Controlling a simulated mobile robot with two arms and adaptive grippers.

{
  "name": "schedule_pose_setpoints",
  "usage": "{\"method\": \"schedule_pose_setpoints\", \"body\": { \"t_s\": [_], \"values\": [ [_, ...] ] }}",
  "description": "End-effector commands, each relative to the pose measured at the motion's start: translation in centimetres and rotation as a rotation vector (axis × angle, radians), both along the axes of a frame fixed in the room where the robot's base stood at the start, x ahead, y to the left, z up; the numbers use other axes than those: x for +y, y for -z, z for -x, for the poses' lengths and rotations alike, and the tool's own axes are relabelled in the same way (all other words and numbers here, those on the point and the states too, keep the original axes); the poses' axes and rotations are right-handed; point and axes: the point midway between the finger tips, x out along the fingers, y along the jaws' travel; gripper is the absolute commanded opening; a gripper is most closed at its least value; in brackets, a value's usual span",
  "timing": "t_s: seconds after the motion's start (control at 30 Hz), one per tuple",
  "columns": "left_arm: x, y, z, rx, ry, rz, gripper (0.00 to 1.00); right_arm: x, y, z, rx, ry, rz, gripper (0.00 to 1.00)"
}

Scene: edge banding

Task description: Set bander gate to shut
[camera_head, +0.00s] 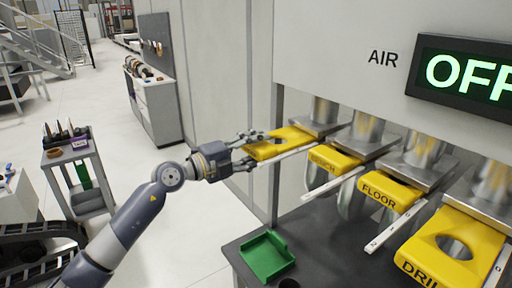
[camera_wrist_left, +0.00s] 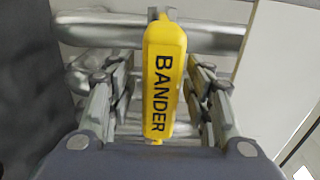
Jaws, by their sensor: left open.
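The bander gate is a yellow slide plate (camera_head: 280,144) at the far left of a row of gates under the grey machine panel. In the wrist view its front edge (camera_wrist_left: 163,80) reads BANDER. My left gripper (camera_head: 249,150) is open with its fingers on either side of this yellow plate. In the wrist view the fingers (camera_wrist_left: 160,95) flank the plate, with gaps visible on both sides. The plate sticks out from its metal duct, and a round hole shows in it. My right gripper is not in view.
Other yellow gates stand to the right, including FLOOR (camera_head: 385,192) and one partly reading DRIL (camera_head: 450,250). Metal rails project between them. A green tray (camera_head: 266,257) lies on the dark bench below. A sign (camera_head: 465,77) beside AIR reads OFF, cut by the edge.

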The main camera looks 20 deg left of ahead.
Motion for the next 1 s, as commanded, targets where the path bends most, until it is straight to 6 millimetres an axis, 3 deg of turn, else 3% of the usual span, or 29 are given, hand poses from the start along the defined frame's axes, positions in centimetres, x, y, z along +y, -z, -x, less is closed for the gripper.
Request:
{"method": "schedule_pose_setpoints", "body": {
  "t_s": [0.1,0.3,0.57,0.73,1.0],
  "values": [
    [0.0,0.0,0.0,0.0,0.0,0.0,0.44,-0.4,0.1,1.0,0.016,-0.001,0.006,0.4],
    [0.0,0.0,0.0,0.001,0.0,0.001,0.0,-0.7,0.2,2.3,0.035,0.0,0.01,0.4],
    [-0.5,-0.3,-0.8,0.001,0.0,0.005,0.0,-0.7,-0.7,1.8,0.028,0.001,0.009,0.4],
    [-2.7,-0.7,-3.6,0.002,0.0,0.009,0.0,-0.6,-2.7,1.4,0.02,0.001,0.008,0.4],
    [-5.8,-0.2,-7.7,0.001,-0.002,0.007,0.0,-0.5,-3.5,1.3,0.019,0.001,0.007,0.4]
  ]
}}
